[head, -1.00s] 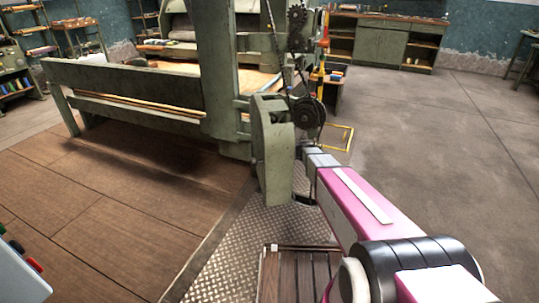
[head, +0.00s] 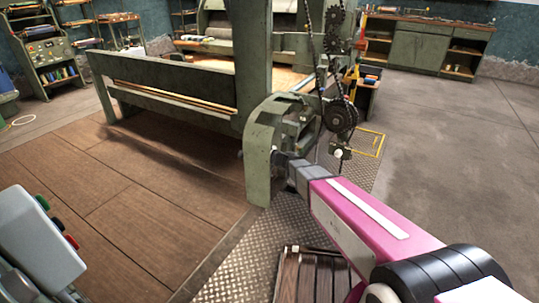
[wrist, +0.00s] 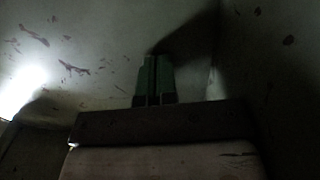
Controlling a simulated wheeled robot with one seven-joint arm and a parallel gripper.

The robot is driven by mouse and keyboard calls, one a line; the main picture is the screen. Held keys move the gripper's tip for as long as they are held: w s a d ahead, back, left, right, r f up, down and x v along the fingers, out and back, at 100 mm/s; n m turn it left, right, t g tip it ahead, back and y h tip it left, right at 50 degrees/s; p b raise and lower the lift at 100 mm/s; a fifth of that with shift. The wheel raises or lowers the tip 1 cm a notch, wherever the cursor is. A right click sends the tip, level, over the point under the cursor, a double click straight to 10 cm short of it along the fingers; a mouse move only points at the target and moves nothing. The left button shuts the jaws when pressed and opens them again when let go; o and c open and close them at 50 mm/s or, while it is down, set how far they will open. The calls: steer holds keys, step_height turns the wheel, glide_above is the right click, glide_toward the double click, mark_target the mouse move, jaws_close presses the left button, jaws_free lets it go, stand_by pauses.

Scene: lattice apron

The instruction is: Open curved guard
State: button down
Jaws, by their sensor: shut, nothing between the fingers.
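The curved guard (head: 260,160) is a worn grey-green metal cover with a rounded top, beside the machine's upright post in the head view. It stands swung away from the machine side, with a gap and machine parts visible behind and to its right. My gripper reaches the guard's right side at the end of my pink arm; its fingertips are hidden in the head view. In the wrist view my gripper (wrist: 154,66) has its dark green fingers together and empty, against or very near a pale, scuffed surface that looks like the guard's inside. Contact cannot be told.
Chain sprockets (head: 340,114) and a chain stand right of the guard. The large green machine frame (head: 160,85) is behind and left. A grey control box (head: 38,240) with buttons is at the lower left. Open concrete floor (head: 450,140) lies to the right.

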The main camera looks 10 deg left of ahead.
steer(key=shift+t, duration=0.3)
steer(key=x, duration=0.6)
steer(key=shift+a, duration=0.4)
